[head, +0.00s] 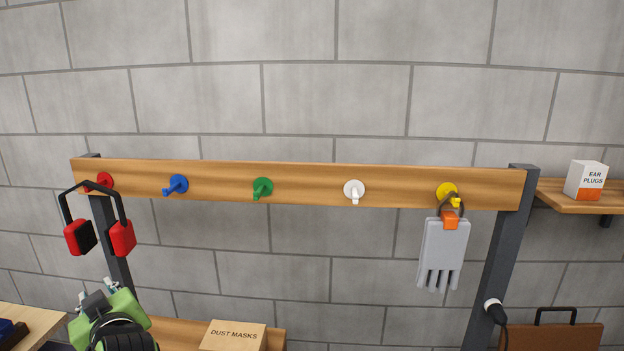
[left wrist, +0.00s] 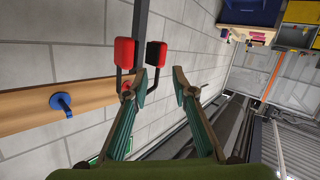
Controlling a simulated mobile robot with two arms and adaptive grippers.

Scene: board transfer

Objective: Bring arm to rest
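My left gripper (head: 97,293) is at the lower left of the head view, below the red earmuffs (head: 122,238). In the left wrist view its two fingers (left wrist: 160,85) are spread apart with nothing between them. The earmuffs hang by their black band from the red peg (head: 104,180) at the left end of the wooden rail (head: 310,181). In the left wrist view the earmuffs (left wrist: 125,53) show just beyond the fingertips. My right gripper is not in view.
Blue (head: 178,184), green (head: 263,188) and white (head: 354,190) pegs are empty. A grey glove (head: 443,255) hangs from the yellow peg (head: 447,191). A dust masks box (head: 233,336) sits below. An ear plugs box (head: 585,181) stands on the right shelf (head: 580,200).

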